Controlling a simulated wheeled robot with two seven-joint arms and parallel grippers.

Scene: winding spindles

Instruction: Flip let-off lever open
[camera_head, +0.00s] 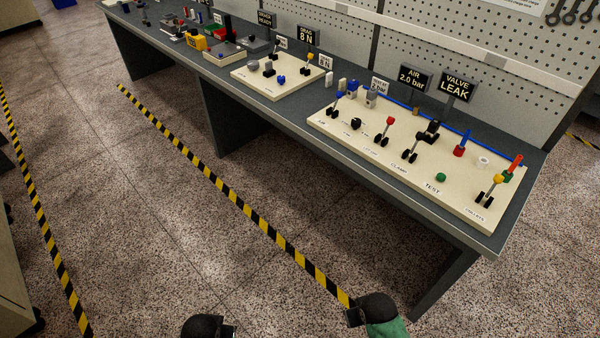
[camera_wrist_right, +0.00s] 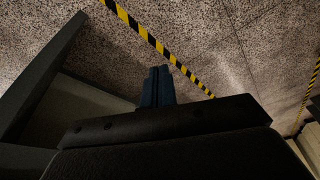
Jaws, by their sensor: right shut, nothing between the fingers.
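A cream lever panel (camera_head: 460,196) lies on the right part of the workbench, with several labelled levers along it. A red-tipped lever (camera_head: 387,127) stands on two black supports near the panel's middle, tilted up. The small label in front of it is too blurred to read surely as let-off. A blue-tipped lever is at the panel's left end, a black-tipped one right of the red, and red- and yellow-tipped ones at the right end. My right gripper (camera_wrist_right: 156,86) is shut and empty over the floor, apart from the panel. My left gripper is not visible.
The workbench (camera_head: 225,77) carries a second cream panel (camera_head: 262,86) and small fixtures to the left. Signs (camera_head: 457,87) stand behind the lever panel, before a pegboard (camera_head: 490,50). Yellow-black tape (camera_head: 235,206) crosses open floor in front of the bench.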

